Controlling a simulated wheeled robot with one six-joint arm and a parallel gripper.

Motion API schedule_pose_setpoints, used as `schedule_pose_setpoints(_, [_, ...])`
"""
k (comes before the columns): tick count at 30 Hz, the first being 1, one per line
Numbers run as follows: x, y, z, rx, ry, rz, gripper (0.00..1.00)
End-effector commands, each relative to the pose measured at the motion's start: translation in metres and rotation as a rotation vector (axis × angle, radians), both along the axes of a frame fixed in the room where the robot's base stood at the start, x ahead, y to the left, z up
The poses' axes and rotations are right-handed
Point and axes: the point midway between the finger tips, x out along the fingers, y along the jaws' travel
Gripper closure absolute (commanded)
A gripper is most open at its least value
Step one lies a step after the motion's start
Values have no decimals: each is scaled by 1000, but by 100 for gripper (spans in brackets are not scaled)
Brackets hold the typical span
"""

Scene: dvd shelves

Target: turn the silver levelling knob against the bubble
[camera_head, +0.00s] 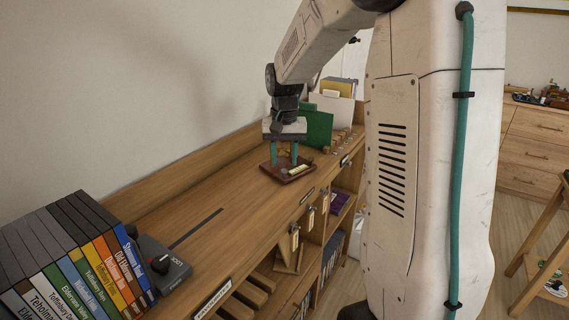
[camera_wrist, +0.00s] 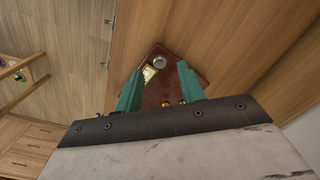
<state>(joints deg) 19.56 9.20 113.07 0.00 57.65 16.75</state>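A small red-brown wooden board (camera_head: 280,174) lies on the counter. In the wrist view the board (camera_wrist: 197,77) shows a round silver knob (camera_wrist: 159,61) near its far corner. A pale yellow bubble level (camera_wrist: 150,73) sits beside the knob; its bubble is too small to read. Brass parts (camera_wrist: 168,103) show nearer the gripper. My gripper (camera_wrist: 160,69) points down over the board with its two teal fingers apart and nothing clearly held between them. In the head view the gripper (camera_head: 284,161) stands above the board, and I cannot make out the silver knob there.
A row of upright cases (camera_head: 75,262) and a grey device with a black knob (camera_head: 160,264) stand at the near left. A green folder (camera_head: 318,127) stands behind the board. Tags hang on the counter front (camera_head: 294,236).

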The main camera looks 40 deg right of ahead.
Motion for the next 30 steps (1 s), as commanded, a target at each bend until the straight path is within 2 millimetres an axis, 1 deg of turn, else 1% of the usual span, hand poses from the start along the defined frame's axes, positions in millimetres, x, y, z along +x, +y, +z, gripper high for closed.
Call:
schedule_pose_setpoints(1, [1, 0, 10, 0, -2, 0, 61])
schedule_pose_setpoints(3, [1, 0, 23, -1, -3, 0, 61])
schedule_pose_setpoints(6, [1, 0, 37, -1, -1, 0, 61])
schedule_pose_setpoints(10, [1, 0, 48, 0, 0, 0, 61])
schedule_pose_setpoints(14, [0, 0, 52, 1, 1, 0, 61])
schedule_pose_setpoints(27, [0, 0, 51, 1, 1, 0, 61])
schedule_pose_setpoints(30, [0, 0, 51, 1, 5, 22, 61])
